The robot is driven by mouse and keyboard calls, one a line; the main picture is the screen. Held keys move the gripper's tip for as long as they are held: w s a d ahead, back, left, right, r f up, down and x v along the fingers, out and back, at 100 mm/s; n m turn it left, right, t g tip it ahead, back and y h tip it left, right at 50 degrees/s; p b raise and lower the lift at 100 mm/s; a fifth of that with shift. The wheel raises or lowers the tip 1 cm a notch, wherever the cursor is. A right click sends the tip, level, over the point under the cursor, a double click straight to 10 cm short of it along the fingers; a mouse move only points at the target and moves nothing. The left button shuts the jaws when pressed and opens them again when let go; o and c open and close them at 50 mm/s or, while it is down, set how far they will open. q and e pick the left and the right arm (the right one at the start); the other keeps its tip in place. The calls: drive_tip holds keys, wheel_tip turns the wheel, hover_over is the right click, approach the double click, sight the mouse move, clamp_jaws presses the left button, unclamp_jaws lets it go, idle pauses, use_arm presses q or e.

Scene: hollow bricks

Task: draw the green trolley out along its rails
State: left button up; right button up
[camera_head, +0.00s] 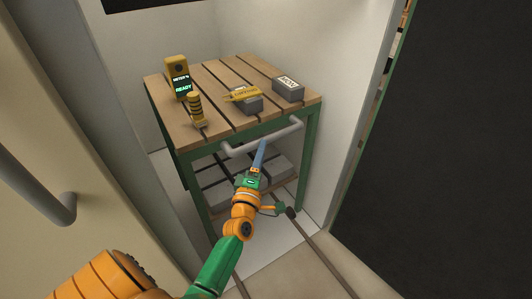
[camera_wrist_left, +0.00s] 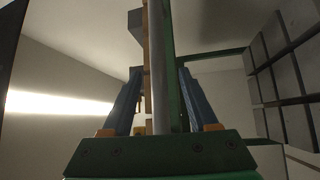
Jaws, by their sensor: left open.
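The green trolley (camera_head: 311,140) stands in a white-walled recess. It has a slatted wooden top and a grey bar handle (camera_head: 288,132) across its front. Dark rails (camera_head: 325,263) run along the floor from beneath it towards me. My left gripper (camera_head: 262,150) is at the middle of the handle, its blue fingers open. In the left wrist view the handle (camera_wrist_left: 157,65) runs between the two spread fingers, with a gap visible on each side. The fingers partly overlap the trolley front in the head view. My right gripper is not in view.
On the trolley top stand a yellow meter reading READY (camera_head: 178,78), a yellow striped object (camera_head: 196,109), a grey block with a yellow tag (camera_head: 248,103) and a labelled grey box (camera_head: 289,89). A pale door (camera_head: 110,150) flanks the left, a dark panel (camera_head: 450,150) the right.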

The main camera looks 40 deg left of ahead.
use_arm(q)
drive_tip(key=x, duration=0.5)
drive_tip(key=shift+r+b, duration=0.1)
drive_tip(key=shift+b, duration=0.2)
clamp_jaws()
idle(1.0)
